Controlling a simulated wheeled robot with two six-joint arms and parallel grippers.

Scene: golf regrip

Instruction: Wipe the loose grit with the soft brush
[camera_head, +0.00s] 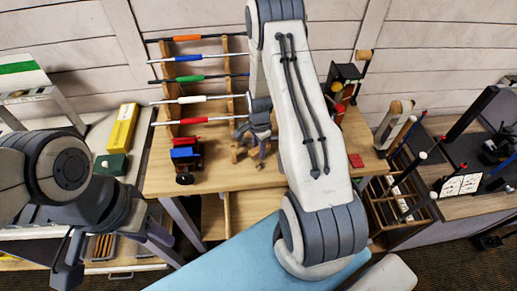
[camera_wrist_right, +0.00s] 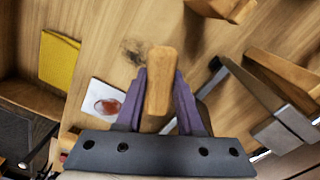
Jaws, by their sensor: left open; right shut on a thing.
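My right gripper (camera_wrist_right: 160,78) is shut on a wooden-handled tool, which looks like the soft brush (camera_wrist_right: 160,88). Its bristles are hidden in the right wrist view. A dark patch of loose grit (camera_wrist_right: 132,50) lies on the wooden bench top just beyond and left of the handle's end. I cannot tell whether the brush touches the bench. In the head view the right gripper (camera_head: 256,137) is low over the bench, partly behind my own arm. My left gripper (camera_head: 68,268) is open at the lower left, away from the bench, with nothing seen in it.
The bench (camera_head: 220,178) carries a rack of coloured-grip clubs (camera_head: 200,98) at the back left. In the right wrist view a yellow cloth (camera_wrist_right: 58,58) and a white card with a red-brown spot (camera_wrist_right: 105,102) lie left. A wooden club crate (camera_head: 395,200) stands right.

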